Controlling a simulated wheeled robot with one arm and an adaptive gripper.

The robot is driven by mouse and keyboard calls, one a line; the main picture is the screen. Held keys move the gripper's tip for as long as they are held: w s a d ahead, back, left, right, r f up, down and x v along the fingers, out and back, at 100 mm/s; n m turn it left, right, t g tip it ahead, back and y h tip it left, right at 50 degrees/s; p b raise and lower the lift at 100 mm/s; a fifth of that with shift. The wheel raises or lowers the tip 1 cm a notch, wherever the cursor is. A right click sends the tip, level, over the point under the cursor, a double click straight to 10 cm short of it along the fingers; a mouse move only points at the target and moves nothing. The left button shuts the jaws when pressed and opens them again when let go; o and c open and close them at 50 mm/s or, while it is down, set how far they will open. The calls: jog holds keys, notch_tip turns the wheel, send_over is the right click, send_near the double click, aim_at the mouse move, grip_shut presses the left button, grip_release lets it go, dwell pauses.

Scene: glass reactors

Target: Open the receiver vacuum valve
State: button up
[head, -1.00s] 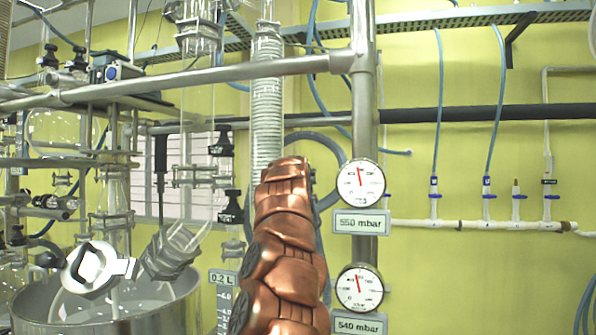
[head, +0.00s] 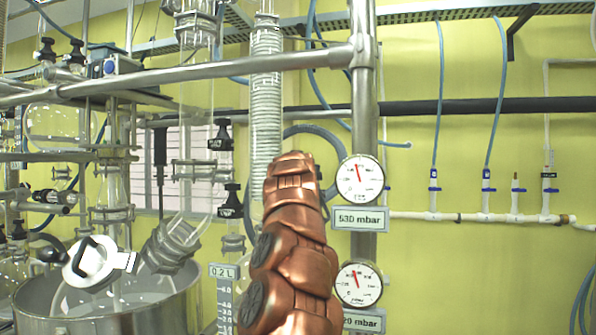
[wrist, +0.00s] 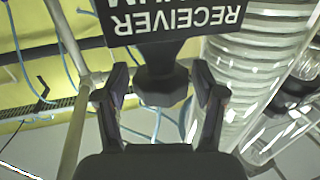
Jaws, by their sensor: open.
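In the wrist view, a black valve knob (wrist: 162,88) sits below a dark label (wrist: 170,18) that reads RECEIVER upside down, with a second word partly cut off. My gripper (wrist: 161,76) is open, with one finger on each side of the knob. A small gap shows between the knob and each finger. In the head view, my copper-coloured arm rises in the middle and its gripper is not visible. I cannot make out this knob in the head view.
A coiled glass condenser (head: 266,100) stands behind my arm, and it is close on the right in the wrist view (wrist: 245,75). A steel post (head: 364,110) carries two gauges, the upper (head: 360,179) labelled 530 mbar. Black-capped valves (head: 231,200) stand left of my arm. A metal bath (head: 150,318) is lower left.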

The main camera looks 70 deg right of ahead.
jog(key=shift+d+f+b, duration=0.1)
jog(key=shift+f+b, duration=0.2)
jog(key=shift+b, duration=0.05)
jog(key=shift+r+m+g+b, duration=0.1)
jog(key=shift+m+g+b, duration=0.2)
jog(key=shift+g, duration=0.2)
jog(key=shift+g+b, duration=0.3)
jog(key=shift+b, duration=0.25)
jog(key=shift+w+m, duration=0.1)
jog(key=shift+m, duration=0.2)
jog(key=shift+r+g+h, duration=0.1)
jog(key=shift+g+h, duration=0.2)
jog(key=shift+g, duration=0.1)
jog(key=shift+m+g+b, duration=0.3)
jog(key=shift+m+b, duration=0.1)
jog(key=shift+r+m+g, duration=0.15)
jog(key=shift+m+g, duration=0.25)
jog(key=shift+g, duration=0.3)
jog(key=shift+m+g, duration=0.3)
jog(key=shift+g, duration=0.1)
